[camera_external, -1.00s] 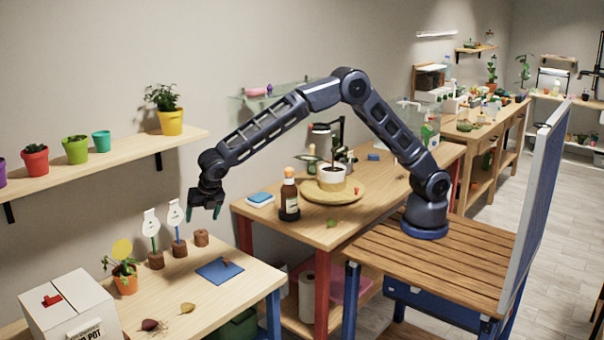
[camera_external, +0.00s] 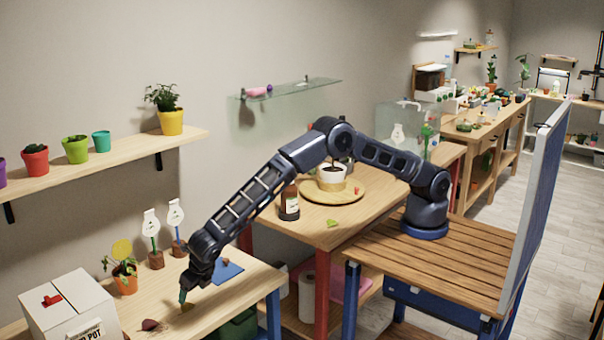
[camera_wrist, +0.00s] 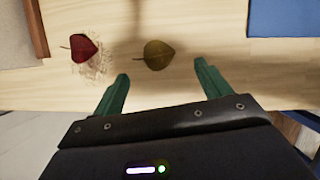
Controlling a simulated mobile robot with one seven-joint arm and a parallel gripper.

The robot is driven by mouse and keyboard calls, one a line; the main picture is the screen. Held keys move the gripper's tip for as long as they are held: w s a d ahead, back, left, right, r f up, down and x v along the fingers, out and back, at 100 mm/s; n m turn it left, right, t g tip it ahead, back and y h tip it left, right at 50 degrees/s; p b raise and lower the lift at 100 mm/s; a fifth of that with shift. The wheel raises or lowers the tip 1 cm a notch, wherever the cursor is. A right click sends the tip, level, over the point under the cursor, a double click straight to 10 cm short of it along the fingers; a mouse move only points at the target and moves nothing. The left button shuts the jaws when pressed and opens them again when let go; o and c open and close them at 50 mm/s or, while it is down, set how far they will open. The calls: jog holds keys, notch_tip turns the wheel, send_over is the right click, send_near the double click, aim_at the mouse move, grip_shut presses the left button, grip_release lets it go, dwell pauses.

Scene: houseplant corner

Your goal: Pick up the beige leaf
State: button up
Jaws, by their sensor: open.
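The beige leaf (camera_wrist: 158,54), yellowish-brown with a short stem, lies flat on the pale wooden table. In the outside view only a bit of the leaf (camera_external: 188,308) shows, just under my fingers. My gripper (camera_wrist: 160,74) is open and empty, its two green fingers apart. In the wrist view the leaf lies just beyond the fingertips, centred on the gap between them. In the outside view my gripper (camera_external: 184,296) points down, low over the table by the leaf.
A dark red leaf (camera_wrist: 84,48) lies on scattered soil left of the beige leaf. A blue mat (camera_wrist: 284,18) lies to the right. A white box (camera_external: 72,308), a potted plant (camera_external: 125,284) and two white tags on sticks stand nearby. The table edge is close.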

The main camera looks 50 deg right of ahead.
aim_at(189, 306)
jog(key=shift+x, duration=3.05)
jog(key=shift+s+a+f, duration=0.1)
jog(key=shift+s+a, duration=0.05)
jog(key=c, duration=1.1)
